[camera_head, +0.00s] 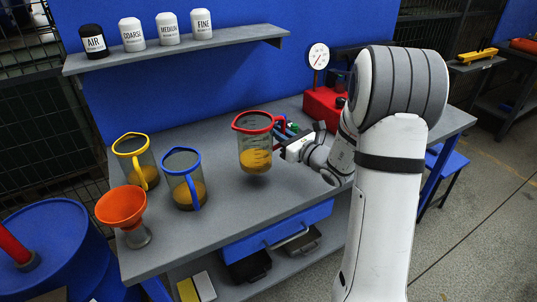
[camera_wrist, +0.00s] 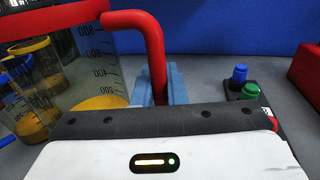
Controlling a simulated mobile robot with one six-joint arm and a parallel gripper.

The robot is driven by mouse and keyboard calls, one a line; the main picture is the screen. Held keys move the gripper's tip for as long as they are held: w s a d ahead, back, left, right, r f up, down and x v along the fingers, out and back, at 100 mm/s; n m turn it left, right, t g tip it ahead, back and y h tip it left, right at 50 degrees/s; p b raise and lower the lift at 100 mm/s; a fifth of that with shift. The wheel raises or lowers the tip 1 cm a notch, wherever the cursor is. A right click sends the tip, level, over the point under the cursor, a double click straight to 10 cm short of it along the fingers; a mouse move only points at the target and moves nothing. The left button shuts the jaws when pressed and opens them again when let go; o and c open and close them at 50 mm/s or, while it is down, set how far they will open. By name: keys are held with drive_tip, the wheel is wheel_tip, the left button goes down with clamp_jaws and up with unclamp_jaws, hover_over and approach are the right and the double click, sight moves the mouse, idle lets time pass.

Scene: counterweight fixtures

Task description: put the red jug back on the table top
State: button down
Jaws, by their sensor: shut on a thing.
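The red jug (camera_head: 255,150) is a clear measuring jug with a red rim and red handle, partly filled with orange-yellow contents. It is upright over the middle of the grey table top (camera_head: 275,205). A dark shadow lies under its base, and it looks slightly above the surface. My gripper (camera_head: 284,143) comes from the right and is shut on the jug's handle. In the wrist view the blue fingers (camera_wrist: 166,84) are at the lower part of the red handle (camera_wrist: 152,40); their tips are partly hidden by the gripper body.
A yellow-rimmed jug (camera_head: 147,168), a blue-rimmed jug (camera_head: 187,188) and an orange funnel (camera_head: 121,207) stand at the table's left. A red box (camera_head: 322,108) with a gauge (camera_head: 318,57) stands at the back right. A shelf (camera_head: 180,50) hangs above. The front middle of the table is clear.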

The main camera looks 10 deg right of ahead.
drive_tip(key=shift+f, duration=3.35)
drive_tip(key=shift+f, duration=0.15)
drive_tip(key=c, duration=1.5)
unclamp_jaws()
